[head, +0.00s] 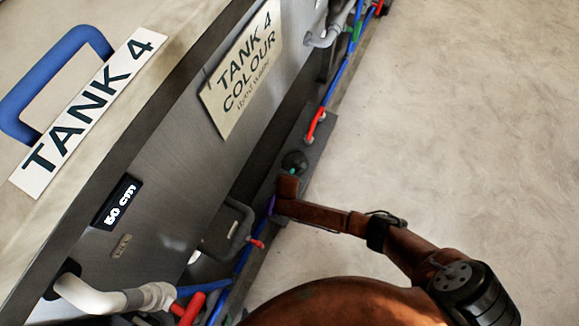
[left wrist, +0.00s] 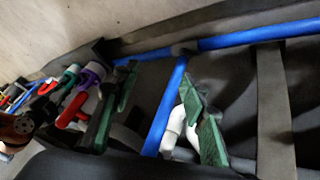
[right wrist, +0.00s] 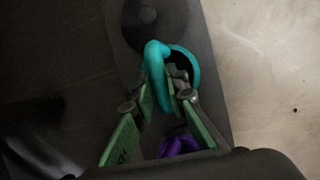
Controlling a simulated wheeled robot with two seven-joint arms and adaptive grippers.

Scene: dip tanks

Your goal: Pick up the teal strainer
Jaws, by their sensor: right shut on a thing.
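The teal strainer (right wrist: 185,62) shows in the right wrist view as a curved teal loop, and the rest of it is hidden. My right gripper (right wrist: 166,85) has its green-padded fingers drawn together on the teal loop, over a grey ledge. In the head view only a small teal spot shows beside a dark round part on the ledge, too small to tell more. My left gripper (left wrist: 158,88) has its green-padded fingers spread wide, with a blue pipe seen between them and nothing held.
A tank wall (head: 170,150) with a TANK 4 COLOUR sign (head: 242,70) runs along the left. Blue pipes and a red-ended valve (head: 316,125) line its foot. A purple part (right wrist: 178,146) sits near my right fingers. The floor (head: 470,120) at right is clear.

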